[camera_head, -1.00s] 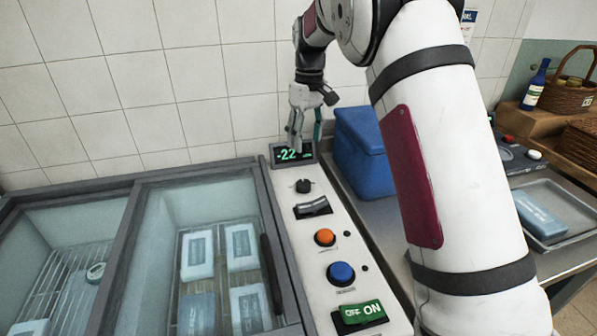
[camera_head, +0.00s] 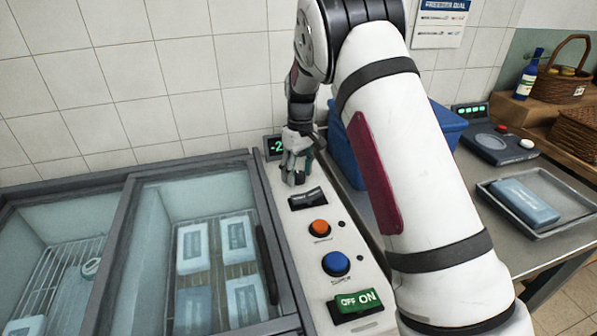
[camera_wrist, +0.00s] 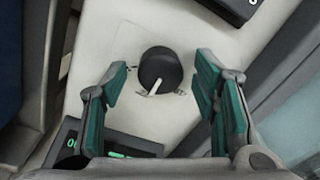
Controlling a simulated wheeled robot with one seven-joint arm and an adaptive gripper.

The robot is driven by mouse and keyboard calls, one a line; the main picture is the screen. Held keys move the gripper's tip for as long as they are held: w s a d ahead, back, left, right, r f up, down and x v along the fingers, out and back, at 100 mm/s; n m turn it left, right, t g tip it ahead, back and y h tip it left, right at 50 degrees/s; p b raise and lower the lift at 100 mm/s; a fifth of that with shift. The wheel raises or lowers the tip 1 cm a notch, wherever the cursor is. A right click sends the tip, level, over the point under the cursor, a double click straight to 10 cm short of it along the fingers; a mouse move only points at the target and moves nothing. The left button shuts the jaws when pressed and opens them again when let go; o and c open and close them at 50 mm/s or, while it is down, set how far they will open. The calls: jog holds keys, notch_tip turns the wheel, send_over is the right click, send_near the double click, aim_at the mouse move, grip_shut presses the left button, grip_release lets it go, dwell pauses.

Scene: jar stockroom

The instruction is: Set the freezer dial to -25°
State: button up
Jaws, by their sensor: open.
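The freezer dial (camera_wrist: 160,72) is a round black knob with a white pointer line, set on the white control panel (camera_wrist: 115,35). In the wrist view my gripper (camera_wrist: 165,90) is open, with one teal-padded finger on each side of the dial and a gap on both sides. In the head view my gripper (camera_head: 294,178) is over the far end of the panel and hides the dial. The green-lit display (camera_head: 274,147) stands behind it, partly covered, with only "-2" readable. The display also shows in part in the wrist view (camera_wrist: 115,145).
On the panel nearer me are a black rocker switch (camera_head: 308,198), an orange button (camera_head: 320,227), a blue button (camera_head: 336,263) and a green OFF/ON switch (camera_head: 356,304). The glass-topped freezer (camera_head: 158,250) lies left. A blue box (camera_head: 440,122) stands right of the panel, partly behind my arm.

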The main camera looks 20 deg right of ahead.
jog(key=c, duration=1.2)
jog(key=shift+o, duration=0.2)
jog(key=shift+m, duration=0.3)
jog(key=m, duration=0.5)
jog(key=shift+m+b, duration=0.3)
jog(key=m, duration=0.5)
jog(key=shift+s+m, duration=0.1)
jog(key=shift+m, duration=0.2)
